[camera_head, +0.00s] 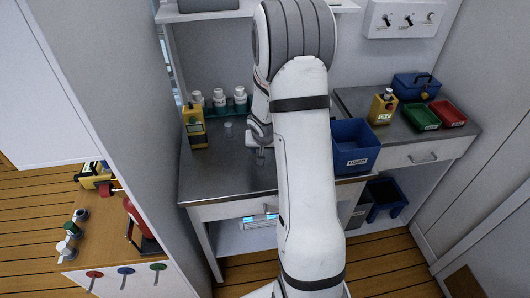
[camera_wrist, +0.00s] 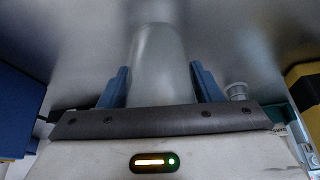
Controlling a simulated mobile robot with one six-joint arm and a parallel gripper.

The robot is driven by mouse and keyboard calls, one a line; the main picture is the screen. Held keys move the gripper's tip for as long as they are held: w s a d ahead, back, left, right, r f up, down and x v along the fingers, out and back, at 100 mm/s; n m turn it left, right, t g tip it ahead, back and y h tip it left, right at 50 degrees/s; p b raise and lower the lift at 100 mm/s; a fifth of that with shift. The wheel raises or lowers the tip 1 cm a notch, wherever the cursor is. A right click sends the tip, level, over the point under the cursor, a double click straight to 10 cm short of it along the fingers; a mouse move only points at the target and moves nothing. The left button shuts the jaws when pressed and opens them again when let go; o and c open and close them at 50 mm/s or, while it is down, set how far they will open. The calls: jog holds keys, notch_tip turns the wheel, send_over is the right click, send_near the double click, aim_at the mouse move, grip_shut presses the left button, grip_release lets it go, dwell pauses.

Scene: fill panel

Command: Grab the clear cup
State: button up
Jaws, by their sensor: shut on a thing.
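In the wrist view a clear cup (camera_wrist: 157,65) stands between the two blue fingers of my gripper (camera_wrist: 158,85), which is shut on it. In the head view the cup (camera_head: 261,157) shows small beneath my wrist, over the grey steel worktop (camera_head: 225,178). My gripper (camera_head: 260,148) is partly hidden by my arm there. I cannot tell whether the cup touches the worktop. A second small clear cup (camera_head: 228,130) stands on the worktop to the left; it also shows to the right of my gripper in the wrist view (camera_wrist: 237,91).
A yellow device (camera_head: 195,128) stands at the left of the worktop, near several white-capped bottles (camera_head: 219,98) in a teal rack. A blue bin (camera_head: 353,147) stands right of my arm. Green (camera_head: 420,117) and red (camera_head: 448,113) trays lie farther right. The worktop's front left is clear.

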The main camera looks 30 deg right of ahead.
jog(key=shift+c, duration=0.9)
